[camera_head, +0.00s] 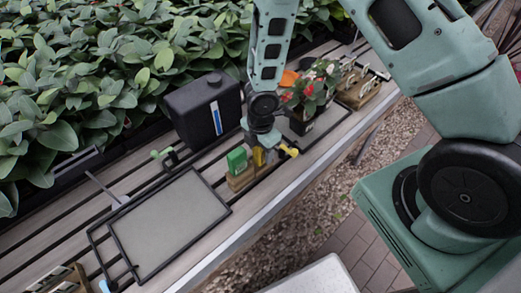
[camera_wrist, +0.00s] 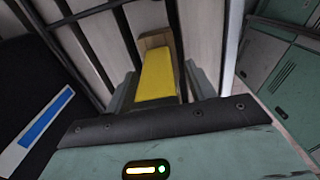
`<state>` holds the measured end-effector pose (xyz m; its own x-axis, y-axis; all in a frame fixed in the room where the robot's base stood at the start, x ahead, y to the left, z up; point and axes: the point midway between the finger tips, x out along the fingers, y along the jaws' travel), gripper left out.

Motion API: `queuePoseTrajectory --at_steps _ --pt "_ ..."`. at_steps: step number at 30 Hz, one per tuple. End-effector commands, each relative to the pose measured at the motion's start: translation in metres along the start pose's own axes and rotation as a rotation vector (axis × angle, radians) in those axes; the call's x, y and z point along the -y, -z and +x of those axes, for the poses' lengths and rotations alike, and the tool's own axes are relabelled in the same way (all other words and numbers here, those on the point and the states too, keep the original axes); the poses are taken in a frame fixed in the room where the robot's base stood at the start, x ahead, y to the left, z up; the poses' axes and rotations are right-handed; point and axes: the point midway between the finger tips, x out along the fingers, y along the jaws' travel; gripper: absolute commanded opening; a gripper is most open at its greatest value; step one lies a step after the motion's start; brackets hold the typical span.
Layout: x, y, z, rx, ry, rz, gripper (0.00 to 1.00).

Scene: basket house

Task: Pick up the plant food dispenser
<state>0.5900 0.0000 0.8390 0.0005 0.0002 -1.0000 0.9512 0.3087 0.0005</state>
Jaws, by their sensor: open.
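A yellow block-like item (camera_wrist: 158,75) stands in a wooden holder (camera_wrist: 154,40) in the wrist view, and its yellow side also shows in the head view (camera_head: 258,157). No label is readable, so I cannot tell for sure whether it is the plant food dispenser. My gripper (camera_head: 262,146) points down over it. In the wrist view the fingers are apart, one on each side of the yellow item. Whether they touch it is hard to tell. A green box (camera_head: 237,160) stands just left of it. A black box (camera_head: 206,108) with a blue and white strip stands behind.
The slatted bench (camera_head: 62,227) carries a black-framed grey tray (camera_head: 165,225) at left. A potted red-flowered plant (camera_head: 308,96) and a wooden rack (camera_head: 358,86) stand to the right. A yellow-tipped item (camera_head: 290,150) lies close by my gripper. Dense leaves fill the back.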

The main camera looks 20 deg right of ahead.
Motion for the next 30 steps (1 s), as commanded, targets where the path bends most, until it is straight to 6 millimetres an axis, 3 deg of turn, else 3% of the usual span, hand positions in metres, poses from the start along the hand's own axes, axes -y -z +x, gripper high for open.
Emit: queuePoseTrajectory --at_steps 2,8,19,30 --pt "0.000 0.000 0.000 0.000 0.000 0.000 0.55" --pt "0.000 0.000 0.000 0.000 0.000 0.000 0.04" --pt "0.000 0.000 -0.009 -0.001 -0.001 0.001 0.04" --pt "-0.001 -0.001 -0.078 0.000 -0.003 0.003 0.04"
